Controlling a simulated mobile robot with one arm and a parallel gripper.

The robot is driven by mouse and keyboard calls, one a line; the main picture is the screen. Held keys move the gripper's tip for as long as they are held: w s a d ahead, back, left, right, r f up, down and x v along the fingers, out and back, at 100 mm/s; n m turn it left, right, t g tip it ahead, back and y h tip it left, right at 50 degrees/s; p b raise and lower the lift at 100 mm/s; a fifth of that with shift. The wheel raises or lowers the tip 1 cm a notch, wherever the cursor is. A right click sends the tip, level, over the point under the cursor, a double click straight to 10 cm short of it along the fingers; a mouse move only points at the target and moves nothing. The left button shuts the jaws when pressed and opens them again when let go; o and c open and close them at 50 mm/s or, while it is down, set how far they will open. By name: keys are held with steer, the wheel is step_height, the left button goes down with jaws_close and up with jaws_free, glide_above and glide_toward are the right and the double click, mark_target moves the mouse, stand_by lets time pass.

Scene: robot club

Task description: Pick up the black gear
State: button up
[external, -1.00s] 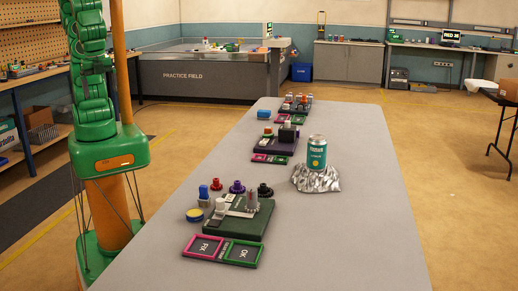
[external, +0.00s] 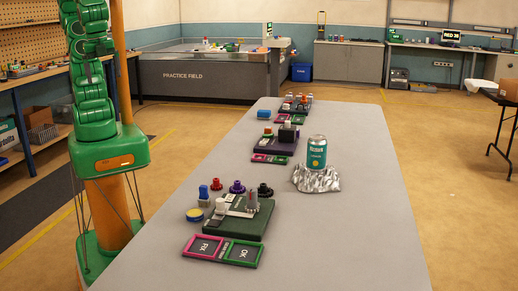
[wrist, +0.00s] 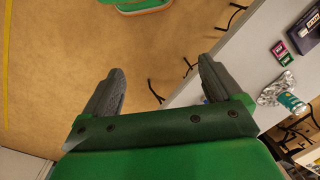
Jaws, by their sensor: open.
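A small black gear (external: 265,190) sits on the grey table behind the dark green board (external: 238,221), to the right of a purple gear (external: 237,187). A grey gear-like part (external: 252,201) stands on the board. My gripper (wrist: 160,66) is open and empty in the wrist view, with floor between its fingers. It is out of frame in the external view. I do not make out the black gear in the wrist view.
Near the black gear are a red part (external: 216,184), a blue part (external: 203,192) and a yellow-topped disc (external: 195,214). A teal can (external: 316,152) stands on crumpled foil (external: 317,180). The table's (external: 350,240) right front is clear.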

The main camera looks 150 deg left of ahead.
steer(key=w+a+r+m+t+y, duration=0.3)
steer(key=w+a+r+m+t, duration=0.35)
steer(key=w+a, duration=0.7)
steer(key=w+a+r+m+t+y, duration=0.35)
steer(key=w+a+r+m, duration=0.45)
steer(key=w+a+r, duration=0.5)
steer(key=w+a+r+m+t+y, duration=0.2)
steer(key=w+a+r+m+t, duration=0.5)
steer(key=w+a, duration=0.75)
steer(key=a+f+m+h, duration=0.4)
steer(key=f+m+h, duration=0.4)
steer(key=f+m, duration=0.45)
steer(key=s+d+f+m+g+h, duration=0.1)
steer(key=s+f+m+g+h, duration=0.1)
steer(key=s+f+m+h, duration=0.35)
steer(key=s+d+f+m+g+h, duration=0.2)
steer(key=s+f+m+g, duration=0.1)
steer(key=f, duration=0.6)
glide_toward(263, 185)
steer(key=shift+w+f+t+h, duration=0.3)
steer(key=shift+w+f, duration=0.25)
steer(key=shift+f, duration=0.05)
steer(key=shift+w+f, duration=0.1)
steer(key=shift+f, duration=0.35)
steer(key=shift+x, duration=3.75)
steer(key=shift+d+r, duration=0.1)
steer(key=shift+d, duration=0.1)
steer(key=c, duration=1.1)
